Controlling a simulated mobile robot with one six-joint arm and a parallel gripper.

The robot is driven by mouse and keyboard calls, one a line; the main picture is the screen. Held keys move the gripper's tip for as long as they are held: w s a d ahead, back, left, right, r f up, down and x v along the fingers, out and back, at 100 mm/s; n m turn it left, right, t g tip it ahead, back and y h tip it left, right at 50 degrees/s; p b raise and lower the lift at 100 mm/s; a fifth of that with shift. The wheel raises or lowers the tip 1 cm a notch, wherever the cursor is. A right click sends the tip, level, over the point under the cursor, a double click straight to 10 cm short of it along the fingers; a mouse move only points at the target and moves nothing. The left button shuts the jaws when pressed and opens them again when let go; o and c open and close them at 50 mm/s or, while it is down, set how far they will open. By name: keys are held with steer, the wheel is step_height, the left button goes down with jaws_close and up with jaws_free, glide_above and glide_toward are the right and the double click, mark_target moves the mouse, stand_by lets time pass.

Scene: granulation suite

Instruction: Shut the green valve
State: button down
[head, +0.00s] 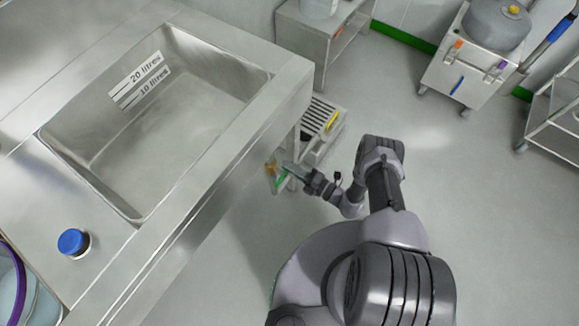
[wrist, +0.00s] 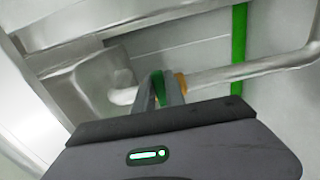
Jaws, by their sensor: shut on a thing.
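The green valve's handle (wrist: 158,88) is between my gripper's two fingers (wrist: 160,96) in the wrist view, and the fingers are shut on it. Just right of it an orange-yellow collar (wrist: 181,83) sits on a metal pipe (wrist: 250,70) that runs right. In the head view my gripper (head: 289,170) reaches to the area below the sink's front edge, and a small bit of the green handle (head: 281,180) shows beside the fingers. The fingers cover part of the handle, so I cannot tell its exact angle to the pipe.
A steel sink (head: 190,130) with litre marks fills the left, with a blue knob (head: 73,242) on its deck. A slatted step stand (head: 318,118) is close behind my gripper. A steel cart (head: 470,70) stands at the back right.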

steer(key=c, duration=1.4)
jaws_free()
steer(key=shift+d, duration=0.1)
steer(key=p+v, duration=0.1)
steer(key=v, duration=1.6)
steer(key=shift+s, duration=0.2)
steer(key=shift+d+f, duration=0.1)
